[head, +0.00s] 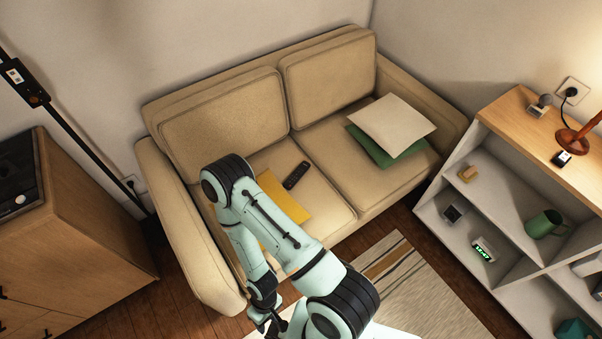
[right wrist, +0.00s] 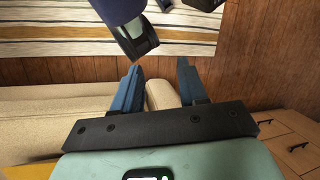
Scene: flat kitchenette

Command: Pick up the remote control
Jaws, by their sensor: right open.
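The remote control (head: 296,175) is small, dark and slim. It lies on the sofa seat in the head view, just right of a yellow flat item. My right arm reaches across in front of the sofa, and its gripper (head: 267,322) points down near the bottom edge, apart from the remote. In the right wrist view my right gripper (right wrist: 158,82) has its two blue fingers spread with nothing between them. The remote cannot be made out in that view. My left gripper is not in view.
The beige sofa (head: 330,190) carries the yellow item (head: 288,200), partly hidden by my arm, and white and green cushions (head: 392,125). A striped rug (head: 430,295) lies in front. An open shelf (head: 505,205) stands right, a wooden cabinet (head: 90,215) left.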

